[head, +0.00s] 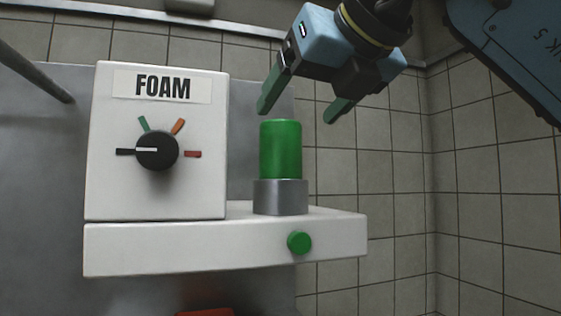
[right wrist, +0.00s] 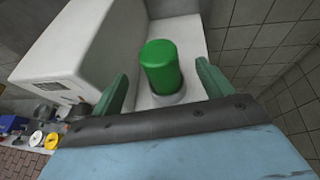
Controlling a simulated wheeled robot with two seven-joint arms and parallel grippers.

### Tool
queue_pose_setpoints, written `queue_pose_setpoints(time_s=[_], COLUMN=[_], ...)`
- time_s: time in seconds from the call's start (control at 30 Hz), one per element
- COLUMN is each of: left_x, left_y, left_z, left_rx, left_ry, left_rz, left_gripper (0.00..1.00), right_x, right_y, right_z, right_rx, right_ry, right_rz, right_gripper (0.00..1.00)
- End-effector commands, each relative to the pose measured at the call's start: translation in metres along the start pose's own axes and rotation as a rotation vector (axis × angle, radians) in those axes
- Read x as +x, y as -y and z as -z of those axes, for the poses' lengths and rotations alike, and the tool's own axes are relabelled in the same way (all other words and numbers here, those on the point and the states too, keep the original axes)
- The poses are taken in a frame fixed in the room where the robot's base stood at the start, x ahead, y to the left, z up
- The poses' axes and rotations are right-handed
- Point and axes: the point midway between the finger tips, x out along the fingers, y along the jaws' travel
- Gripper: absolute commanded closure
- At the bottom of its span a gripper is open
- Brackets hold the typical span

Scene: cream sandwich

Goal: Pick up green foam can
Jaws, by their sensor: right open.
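The green foam can (head: 280,150) stands upright in a grey metal holder (head: 280,198) on the base of the white foam machine (head: 220,245). My right gripper (head: 300,112) is open and empty above the can, with its two green fingers pointing down and to the left. In the right wrist view the can (right wrist: 161,67) shows between the two open fingers (right wrist: 160,90), a little beyond their tips and not held. My left gripper is not in view.
The machine's upright box (head: 200,190) with a FOAM label and a black dial (head: 157,151) stands left of the can. A green button (head: 299,243) is on the front of the base. Tiled walls (head: 480,190) are behind and right. The space right of the can is free.

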Motion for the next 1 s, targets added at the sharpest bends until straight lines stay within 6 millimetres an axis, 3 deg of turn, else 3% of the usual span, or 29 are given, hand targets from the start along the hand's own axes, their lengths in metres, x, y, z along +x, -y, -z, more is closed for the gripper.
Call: queue_pose_setpoints(time_s=[0.1, 0.43, 0.63, 0.97, 1.0], left_x=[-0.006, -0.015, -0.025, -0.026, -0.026], left_y=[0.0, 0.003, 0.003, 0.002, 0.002], left_z=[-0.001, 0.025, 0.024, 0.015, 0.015], left_rx=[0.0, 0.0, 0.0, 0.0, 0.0], left_ry=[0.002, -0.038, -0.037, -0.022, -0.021], left_rz=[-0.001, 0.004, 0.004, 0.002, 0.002], left_gripper=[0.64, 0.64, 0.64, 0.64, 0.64], right_x=[0.021, 0.051, 0.08, 0.088, 0.088], right_y=[-0.001, -0.001, -0.003, -0.003, -0.003], right_z=[-0.001, 0.001, 0.002, 0.004, 0.004], right_rx=[0.0, -0.001, 0.001, 0.001, 0.0], right_ry=[-0.003, -0.004, -0.003, 0.0, 0.0], right_rz=[-0.001, -0.001, -0.002, -0.001, -0.002], right_gripper=[0.21, 0.21, 0.21, 0.21, 0.26])
